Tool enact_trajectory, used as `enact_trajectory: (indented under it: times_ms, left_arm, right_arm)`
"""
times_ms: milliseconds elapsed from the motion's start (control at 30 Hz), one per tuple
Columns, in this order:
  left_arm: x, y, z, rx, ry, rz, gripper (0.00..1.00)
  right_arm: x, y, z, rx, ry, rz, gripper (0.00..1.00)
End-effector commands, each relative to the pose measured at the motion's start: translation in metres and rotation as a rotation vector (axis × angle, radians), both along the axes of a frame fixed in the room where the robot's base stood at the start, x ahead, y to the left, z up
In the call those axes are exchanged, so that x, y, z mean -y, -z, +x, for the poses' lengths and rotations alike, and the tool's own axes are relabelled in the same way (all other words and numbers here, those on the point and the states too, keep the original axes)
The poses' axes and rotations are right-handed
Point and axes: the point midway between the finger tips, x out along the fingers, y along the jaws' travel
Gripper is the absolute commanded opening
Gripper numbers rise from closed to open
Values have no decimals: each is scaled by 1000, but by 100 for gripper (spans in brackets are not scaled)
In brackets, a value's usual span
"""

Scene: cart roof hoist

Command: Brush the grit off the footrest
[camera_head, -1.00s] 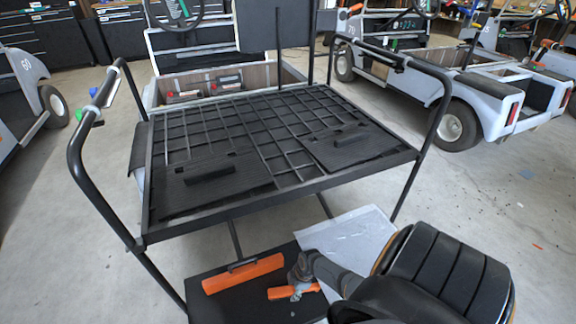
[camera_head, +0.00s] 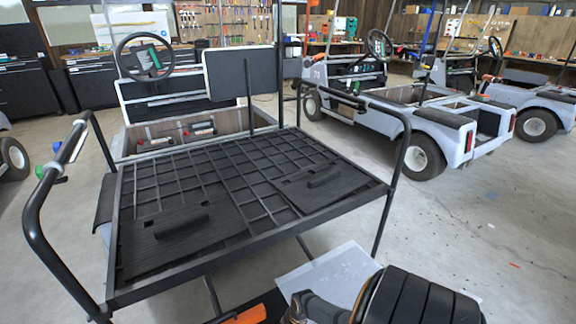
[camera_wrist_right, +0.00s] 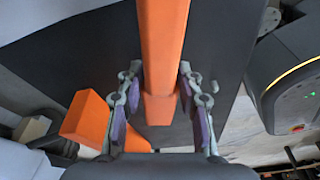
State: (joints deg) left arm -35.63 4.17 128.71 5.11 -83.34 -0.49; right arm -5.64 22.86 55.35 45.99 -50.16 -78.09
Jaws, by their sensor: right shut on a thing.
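The footrest looks to be the dark flat plate low in front of the cart, just showing at the bottom of the head view (camera_head: 269,303). It fills much of the right wrist view as a dark surface (camera_wrist_right: 80,62). My right gripper (camera_wrist_right: 160,108) is shut on an orange bar (camera_wrist_right: 163,45), which I take to be the brush; no bristles show. Another orange piece (camera_wrist_right: 86,118) shows at lower left there. The end of an orange piece (camera_head: 247,316) also shows at the head view's bottom edge. I cannot make out grit. My left gripper is out of view.
The cart's black slatted deck (camera_head: 215,200) stands above and behind the footrest. A pale sheet (camera_head: 335,272) lies on the floor beside the footrest.

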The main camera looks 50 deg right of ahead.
Motion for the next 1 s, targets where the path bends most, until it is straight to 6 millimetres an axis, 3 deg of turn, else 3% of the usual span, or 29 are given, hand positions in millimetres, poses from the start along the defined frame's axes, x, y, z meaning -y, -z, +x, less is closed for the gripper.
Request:
enact_trajectory:
  times_ms: [100,600,1000]
  left_arm:
    - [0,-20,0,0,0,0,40]
    - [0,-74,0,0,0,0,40]
    - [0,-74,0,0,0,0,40]
  right_arm:
    - [0,-21,0,-1,0,-1,0]
    - [0,-79,0,1,0,-1,0]
    - [0,-80,0,1,0,-1,0]
